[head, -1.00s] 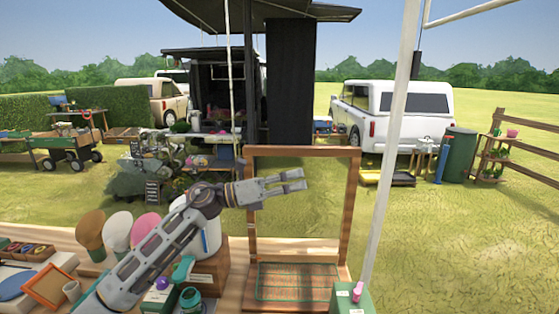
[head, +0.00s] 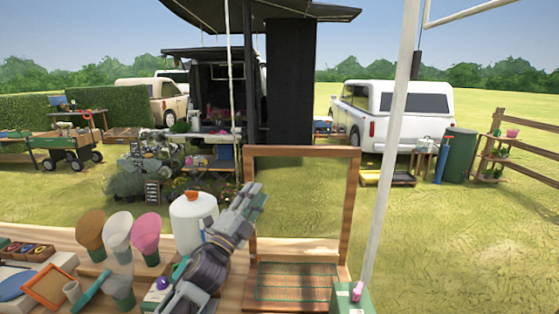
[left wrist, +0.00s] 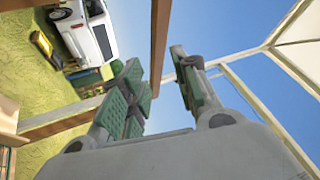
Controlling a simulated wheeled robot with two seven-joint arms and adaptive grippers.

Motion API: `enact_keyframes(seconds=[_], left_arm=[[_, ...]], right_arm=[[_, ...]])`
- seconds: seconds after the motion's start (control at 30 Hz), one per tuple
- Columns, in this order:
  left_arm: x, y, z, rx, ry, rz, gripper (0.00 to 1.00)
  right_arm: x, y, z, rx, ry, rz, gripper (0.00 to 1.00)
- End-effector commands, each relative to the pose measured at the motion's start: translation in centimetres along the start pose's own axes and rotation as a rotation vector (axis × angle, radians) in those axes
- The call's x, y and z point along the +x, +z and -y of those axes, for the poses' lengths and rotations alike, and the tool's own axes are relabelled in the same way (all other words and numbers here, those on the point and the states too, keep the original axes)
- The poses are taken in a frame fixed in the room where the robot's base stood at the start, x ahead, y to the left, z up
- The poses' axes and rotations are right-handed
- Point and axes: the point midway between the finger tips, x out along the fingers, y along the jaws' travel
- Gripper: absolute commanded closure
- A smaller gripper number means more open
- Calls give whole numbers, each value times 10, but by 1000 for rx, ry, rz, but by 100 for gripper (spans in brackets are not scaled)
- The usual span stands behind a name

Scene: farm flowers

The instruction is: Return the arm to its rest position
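My left gripper (head: 252,200) is raised over the wooden table in the head view, pointing up and to the right. In the left wrist view my left gripper (left wrist: 160,88) shows its two green-padded fingers apart, with nothing between them. It stands in front of the left post of the upright wooden frame (head: 353,205), and I cannot tell whether it touches it. My forearm is folded low at the bottom of the head view. My right gripper does not show in either view.
A white jug with an orange cap (head: 190,232) stands close left of my arm. A pale pole (head: 390,150) rises at right. Open grass lies beyond the table.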

Motion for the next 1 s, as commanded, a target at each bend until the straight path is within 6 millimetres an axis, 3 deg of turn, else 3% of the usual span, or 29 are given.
enact_keyframes(seconds=[0.27,0.5,0.77,1.0], left_arm=[[-49,43,-41,-242,117,267,70],[-106,73,-81,-436,230,502,70],[-180,89,-125,-633,362,756,70],[-259,88,-159,-797,492,993,70]], right_arm=[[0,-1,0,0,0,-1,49],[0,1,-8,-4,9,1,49],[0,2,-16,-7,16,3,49],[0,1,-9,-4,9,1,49]])
